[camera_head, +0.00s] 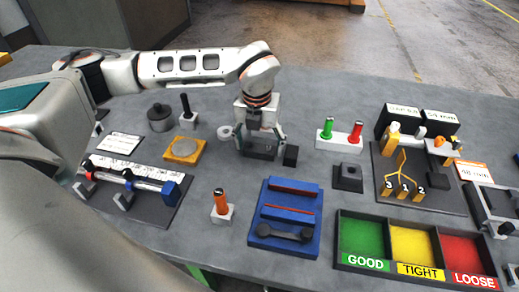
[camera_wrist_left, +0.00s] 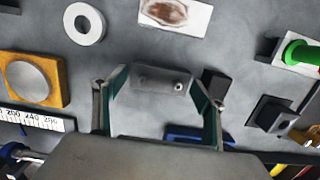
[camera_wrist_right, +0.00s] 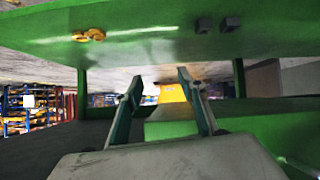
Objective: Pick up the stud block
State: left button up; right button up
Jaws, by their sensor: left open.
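A dark grey block with two small round features on its face, which looks like the stud block, lies on the grey table under my left gripper in the head view (camera_head: 262,153). In the left wrist view the block (camera_wrist_left: 150,83) lies between the fingertips. My left gripper (camera_head: 260,143) is open and points down around it, with no clear grip; contact cannot be told. It also shows in the left wrist view (camera_wrist_left: 160,88). My right gripper (camera_wrist_right: 159,80) is open and empty, below a green surface, in the right wrist view only.
A small black block (camera_head: 291,156) stands close to the right of the left gripper. A pale ring (camera_wrist_left: 84,23) lies nearby. A blue tray (camera_head: 256,230), an orange-handled plug (camera_head: 220,202) and a sorting tray (camera_head: 337,240) stand nearer the front. A red-and-green stud stand (camera_head: 338,143) is to the right.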

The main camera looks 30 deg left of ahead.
pick_arm(q)
jog(key=shift+f, duration=0.2)
jog(key=shift+w+r, duration=0.1)
jog(key=c, duration=1.4)
